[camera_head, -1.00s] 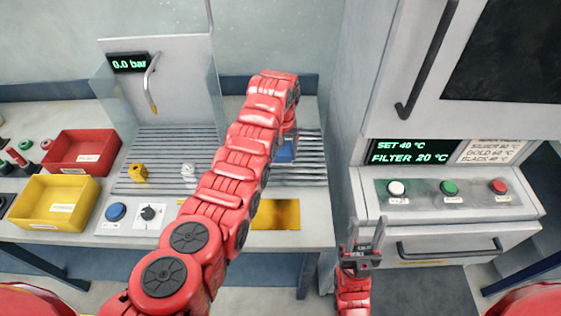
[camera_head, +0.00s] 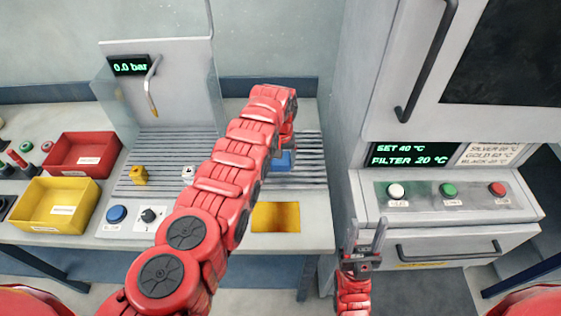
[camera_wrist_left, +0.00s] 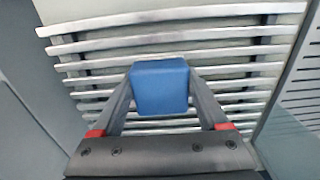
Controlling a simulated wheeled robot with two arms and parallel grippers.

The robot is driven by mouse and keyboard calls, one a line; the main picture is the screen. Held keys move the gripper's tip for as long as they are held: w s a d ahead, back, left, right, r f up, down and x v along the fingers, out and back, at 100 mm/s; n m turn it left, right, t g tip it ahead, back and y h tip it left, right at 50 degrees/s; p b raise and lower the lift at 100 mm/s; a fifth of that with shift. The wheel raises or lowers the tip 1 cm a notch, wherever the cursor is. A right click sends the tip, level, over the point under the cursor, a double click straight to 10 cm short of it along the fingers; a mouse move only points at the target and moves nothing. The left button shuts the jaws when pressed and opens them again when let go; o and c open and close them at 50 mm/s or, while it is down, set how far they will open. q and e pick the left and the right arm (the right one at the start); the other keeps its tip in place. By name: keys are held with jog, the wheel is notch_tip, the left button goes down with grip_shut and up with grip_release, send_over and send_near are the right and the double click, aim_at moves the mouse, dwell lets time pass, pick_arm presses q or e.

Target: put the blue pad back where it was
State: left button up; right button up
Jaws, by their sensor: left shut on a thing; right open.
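The blue pad (camera_wrist_left: 160,87) is held between the two fingers of my left gripper (camera_wrist_left: 162,95) in the left wrist view, over a slatted metal rack (camera_wrist_left: 245,50). In the head view, part of the blue pad (camera_head: 284,160) shows just right of my left arm, over the right part of the rack (camera_head: 305,179). My left gripper (camera_head: 283,147) is mostly hidden behind its own arm there. I cannot tell whether the pad touches the slats. My right gripper (camera_head: 366,240) is open and empty, low in front of the grey machine.
A yellow block (camera_head: 138,175) and a small white piece (camera_head: 188,173) sit on the left part of the rack. Red (camera_head: 83,153) and yellow (camera_head: 55,205) bins stand left. A grey cabinet (camera_head: 365,75) bounds the right.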

pick_arm(q)
jog(key=o, duration=1.5)
jog(key=shift+f, duration=0.1)
jog(key=shift+r+p, duration=0.3)
jog(key=shift+r, duration=0.25)
notch_tip(320, 180, up, 11)
jog(key=shift+r+b, duration=0.15)
jog(key=shift+b, duration=0.9)
